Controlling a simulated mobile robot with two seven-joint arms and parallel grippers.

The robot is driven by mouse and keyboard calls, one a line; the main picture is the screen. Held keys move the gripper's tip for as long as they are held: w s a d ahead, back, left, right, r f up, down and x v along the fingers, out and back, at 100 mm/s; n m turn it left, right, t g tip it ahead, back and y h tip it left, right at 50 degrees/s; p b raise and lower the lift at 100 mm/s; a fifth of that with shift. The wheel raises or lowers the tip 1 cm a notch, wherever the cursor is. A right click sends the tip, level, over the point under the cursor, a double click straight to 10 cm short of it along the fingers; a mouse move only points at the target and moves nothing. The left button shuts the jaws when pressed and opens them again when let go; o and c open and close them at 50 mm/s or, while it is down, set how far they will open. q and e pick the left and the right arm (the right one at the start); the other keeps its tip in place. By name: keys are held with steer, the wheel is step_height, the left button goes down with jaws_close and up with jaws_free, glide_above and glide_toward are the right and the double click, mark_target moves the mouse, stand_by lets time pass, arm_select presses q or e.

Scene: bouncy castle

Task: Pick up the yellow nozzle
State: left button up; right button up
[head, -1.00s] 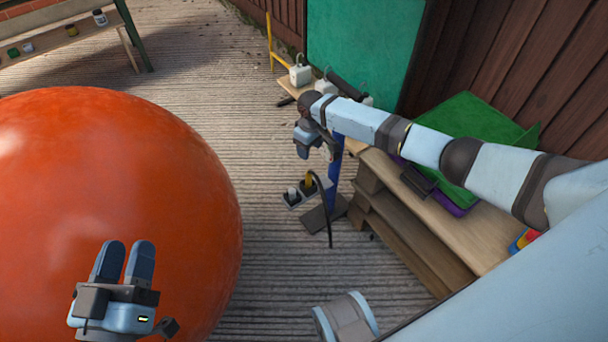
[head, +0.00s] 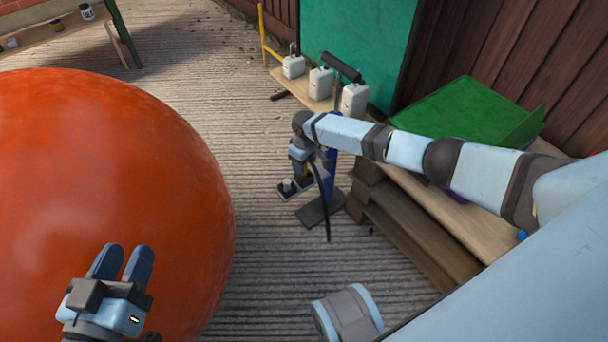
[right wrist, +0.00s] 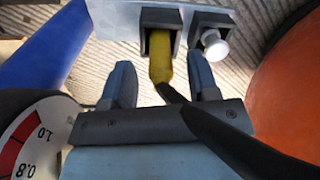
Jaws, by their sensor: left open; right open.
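The yellow nozzle (right wrist: 165,58) sits in a black square socket of a pale holder (right wrist: 118,22) in the right wrist view. In the head view only a bit of yellow (head: 305,171) shows under my right gripper. My right gripper (right wrist: 158,66) is open, with one finger on each side of the nozzle and a visible gap on both sides. In the head view my right gripper (head: 301,158) is above the holder beside the blue post (head: 333,165). My left gripper (head: 122,264) is open and empty in front of the orange ball.
A white nozzle (right wrist: 214,44) sits in the neighbouring socket. A black hose (right wrist: 205,122) crosses below the right fingers, and a dial gauge (right wrist: 35,145) is close at left. A large orange ball (head: 120,170) fills the left; a wooden bench (head: 440,215) stands at right.

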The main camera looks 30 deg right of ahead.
steer(key=shift+f, duration=0.5)
steer(key=shift+r, duration=0.15)
steer(key=c, duration=1)
